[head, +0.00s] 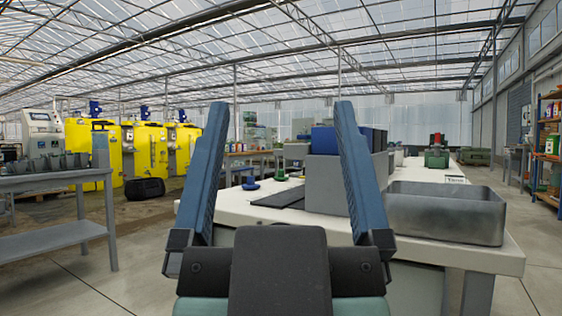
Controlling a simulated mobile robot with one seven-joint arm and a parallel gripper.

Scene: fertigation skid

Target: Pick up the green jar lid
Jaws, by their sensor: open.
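My gripper (281,106) is open and empty in the head view. Its two long blue fingers stand wide apart in the foreground, in front of the white workbench (278,217). I cannot make out a green jar lid for certain. The fingers cover parts of the bench.
A grey box (327,183) with blue items stands mid-bench. A metal tray (445,214) sits at the right. Small blue knobbed pieces (250,183) and a dark mat (279,198) lie left.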

